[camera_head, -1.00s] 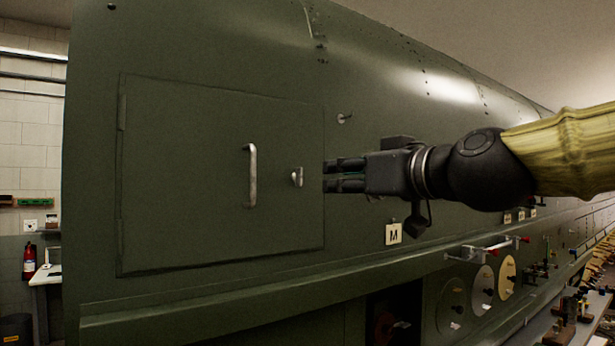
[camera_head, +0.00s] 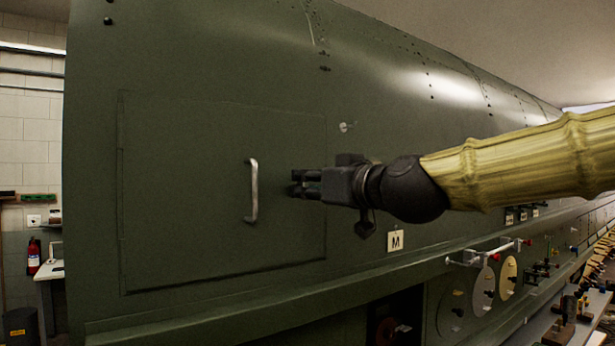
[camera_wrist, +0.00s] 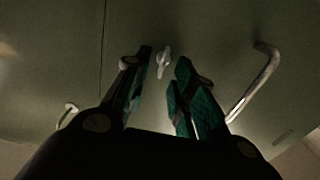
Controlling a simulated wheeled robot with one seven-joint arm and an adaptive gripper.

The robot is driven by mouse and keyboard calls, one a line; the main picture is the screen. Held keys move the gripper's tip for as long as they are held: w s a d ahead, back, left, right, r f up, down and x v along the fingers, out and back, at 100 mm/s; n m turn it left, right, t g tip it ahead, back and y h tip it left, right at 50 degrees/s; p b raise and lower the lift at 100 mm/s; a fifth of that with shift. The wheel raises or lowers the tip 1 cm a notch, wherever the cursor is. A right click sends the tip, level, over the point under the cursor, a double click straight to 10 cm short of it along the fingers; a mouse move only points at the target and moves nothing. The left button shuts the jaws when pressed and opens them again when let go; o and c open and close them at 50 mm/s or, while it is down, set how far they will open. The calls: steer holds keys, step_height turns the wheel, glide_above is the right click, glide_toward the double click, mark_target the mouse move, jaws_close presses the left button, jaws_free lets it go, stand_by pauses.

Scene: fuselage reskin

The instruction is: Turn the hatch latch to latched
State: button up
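The green hatch (camera_head: 190,200) sits in the fuselage side, and its panel looks flush with the skin. It has a pale bar handle (camera_head: 253,191), which also shows in the wrist view (camera_wrist: 255,82). The small metal hatch latch (camera_wrist: 163,60) shows in the wrist view between and beyond my fingertips, its long side running roughly up and down the picture. In the head view my gripper (camera_head: 294,183) hides the latch. My gripper is open, its green-padded fingers on either side of the latch's line of sight. I see no clear contact with the latch.
A metal peg (camera_head: 346,127) sticks out of the skin above my gripper. An "M" placard (camera_head: 395,241) is below it. The handle stands close left of my fingers.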

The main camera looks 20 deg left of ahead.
steer(key=shift+w+a, duration=0.25)
steer(key=shift+a, duration=0.15)
steer(key=shift+c, duration=0.2)
jaws_close()
